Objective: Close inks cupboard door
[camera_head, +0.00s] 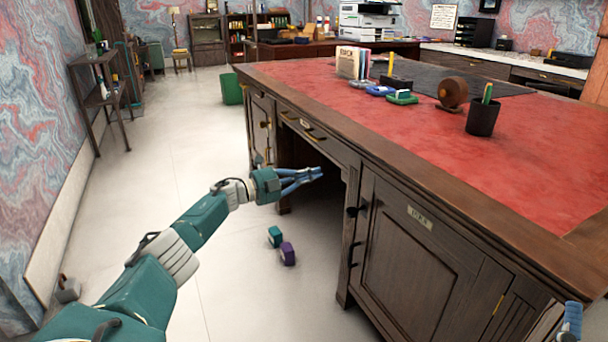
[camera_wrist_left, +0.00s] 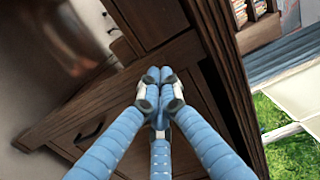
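The cupboard door (camera_head: 408,258) is a dark wood panel on the near part of the desk, with a small pale label (camera_head: 419,218) that is hard to read. It looks flush or nearly flush with the desk; I cannot tell if a small gap remains. My right gripper (camera_head: 572,320) only partly shows at bottom right.
The large desk (camera_head: 300,88) has a red leather top (camera_head: 420,130) with a pen cup (camera_head: 483,118), a tape dispenser (camera_head: 453,93) and stationery. A teal block (camera_head: 275,236) and a purple block (camera_head: 288,254) lie on the floor. Floor left of the desk is mostly clear.

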